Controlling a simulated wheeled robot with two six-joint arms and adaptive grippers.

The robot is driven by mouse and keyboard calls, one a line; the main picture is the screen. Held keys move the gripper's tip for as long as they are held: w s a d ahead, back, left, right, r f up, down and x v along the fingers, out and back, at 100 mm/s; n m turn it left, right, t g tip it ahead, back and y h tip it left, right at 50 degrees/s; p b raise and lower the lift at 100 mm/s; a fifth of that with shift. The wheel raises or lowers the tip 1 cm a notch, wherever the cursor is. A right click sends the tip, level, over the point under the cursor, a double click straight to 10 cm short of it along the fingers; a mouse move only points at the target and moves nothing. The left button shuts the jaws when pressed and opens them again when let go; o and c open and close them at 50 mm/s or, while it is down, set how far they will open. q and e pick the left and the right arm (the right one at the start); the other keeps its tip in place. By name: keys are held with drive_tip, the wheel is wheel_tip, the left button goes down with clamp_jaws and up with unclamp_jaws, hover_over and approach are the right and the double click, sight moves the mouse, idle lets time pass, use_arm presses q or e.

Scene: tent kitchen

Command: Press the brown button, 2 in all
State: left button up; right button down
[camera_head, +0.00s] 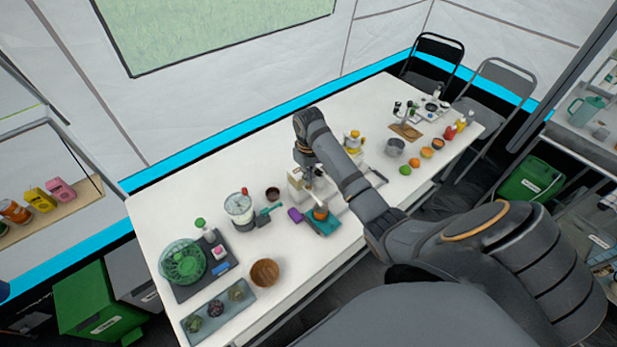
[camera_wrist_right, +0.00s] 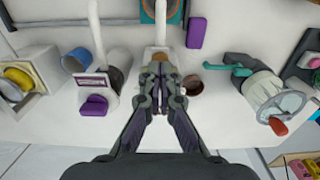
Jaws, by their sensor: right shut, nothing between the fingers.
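A white dispenser (camera_wrist_right: 150,45) stands on the white table, and it also shows partly behind my right arm in the head view (camera_head: 295,196). A tan-brown patch on it, which looks like the brown button (camera_wrist_right: 160,57), shows just beyond my right fingertips in the wrist view. My right gripper (camera_wrist_right: 161,72) is shut and empty, and its fingertips cover part of the button area. I cannot tell whether they touch it. In the head view the right gripper (camera_head: 309,174) is over the dispenser. The left gripper is not in view.
A steel pot (camera_head: 395,147) and fruit stand farther right.

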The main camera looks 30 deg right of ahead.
drive_tip(key=shift+f, duration=0.15)
drive_tip(key=shift+f, duration=0.45)
